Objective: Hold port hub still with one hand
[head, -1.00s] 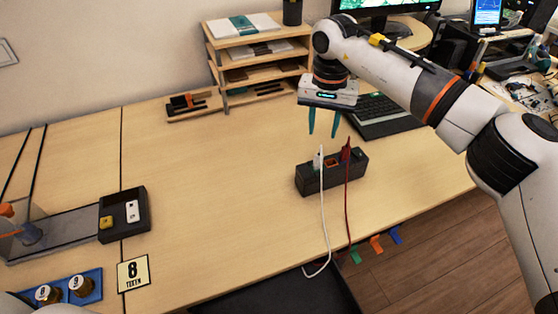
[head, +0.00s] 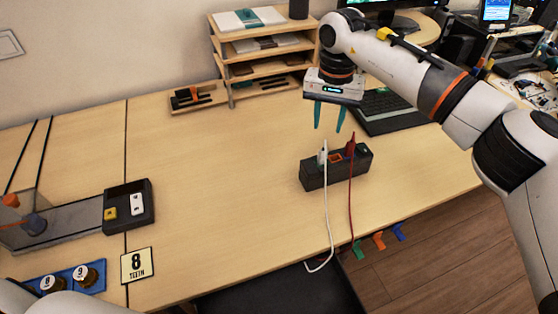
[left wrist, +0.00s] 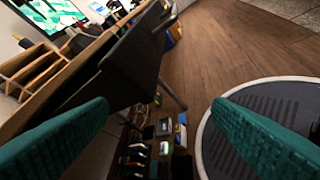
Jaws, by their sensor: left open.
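The port hub (head: 316,179) is a dark, long block on the wooden table. A white plug (head: 322,156) with a white cable and a red plug (head: 350,148) with a red cable stand in its top, with an orange-rimmed port between them. Both cables run over the front table edge. My right gripper (head: 329,117) is open and empty, teal fingers pointing down, above and behind the hub and apart from it. My left gripper (left wrist: 160,110) is open and empty in the left wrist view, facing the floor beside the table. Its fingers are outside the head view.
A wooden shelf rack (head: 262,60) and a keyboard (head: 385,110) stand behind. Coloured tabs (head: 379,240) hang at the front edge. The table's middle is clear.

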